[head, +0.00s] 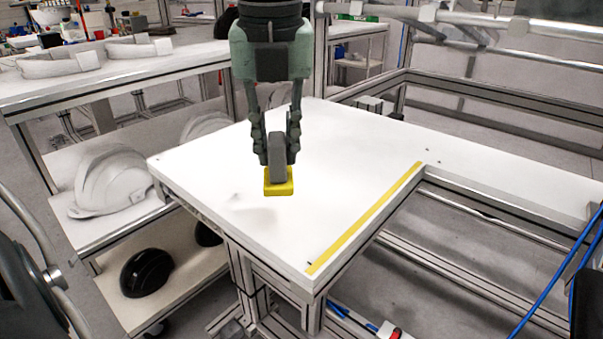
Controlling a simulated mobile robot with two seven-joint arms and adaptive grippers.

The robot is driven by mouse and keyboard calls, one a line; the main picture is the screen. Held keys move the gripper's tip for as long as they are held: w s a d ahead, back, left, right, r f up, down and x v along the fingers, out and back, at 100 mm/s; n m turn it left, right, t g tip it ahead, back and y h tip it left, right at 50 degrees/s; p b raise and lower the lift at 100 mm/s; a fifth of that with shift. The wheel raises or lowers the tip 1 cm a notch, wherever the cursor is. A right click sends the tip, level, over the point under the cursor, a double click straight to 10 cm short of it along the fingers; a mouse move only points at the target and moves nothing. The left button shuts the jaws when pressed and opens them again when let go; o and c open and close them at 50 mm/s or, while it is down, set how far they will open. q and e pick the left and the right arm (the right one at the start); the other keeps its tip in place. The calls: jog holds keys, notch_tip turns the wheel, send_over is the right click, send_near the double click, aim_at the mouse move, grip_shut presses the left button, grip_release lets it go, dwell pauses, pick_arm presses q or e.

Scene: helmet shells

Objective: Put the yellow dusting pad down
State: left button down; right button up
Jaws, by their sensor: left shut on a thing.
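The yellow dusting pad (278,188) has a grey grip on top and a yellow block below. My left gripper (277,150) points straight down and is shut on the grey grip. The pad is over the white table (340,150), left of its middle. A soft shadow lies on the table just below and left of the pad. I cannot tell for certain whether the pad touches the table. My right gripper is not in view.
A yellow strip (365,217) runs along the table's front right edge. Shelves at the left hold a white helmet shell (108,182) and a black helmet shell (146,272). Metal frame rails stand behind and right. The table top around the pad is clear.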

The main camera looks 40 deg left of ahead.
pick_arm(q)
jog(key=w+f, duration=0.1)
jog(key=f, duration=0.1)
jog(key=w+d+f, duration=0.1)
jog(key=f, duration=0.1)
jog(key=w+f, duration=0.2)
jog(key=shift+d+p, duration=0.15)
jog(key=shift+p, duration=0.25)
jog(key=shift+f, duration=0.3)
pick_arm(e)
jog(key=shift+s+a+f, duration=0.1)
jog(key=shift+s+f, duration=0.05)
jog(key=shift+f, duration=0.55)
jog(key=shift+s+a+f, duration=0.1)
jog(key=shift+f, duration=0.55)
pick_arm(q)
jog(key=shift+f, duration=0.15)
jog(key=c, duration=1.4)
grip_release()
jog(key=shift+o, duration=0.2)
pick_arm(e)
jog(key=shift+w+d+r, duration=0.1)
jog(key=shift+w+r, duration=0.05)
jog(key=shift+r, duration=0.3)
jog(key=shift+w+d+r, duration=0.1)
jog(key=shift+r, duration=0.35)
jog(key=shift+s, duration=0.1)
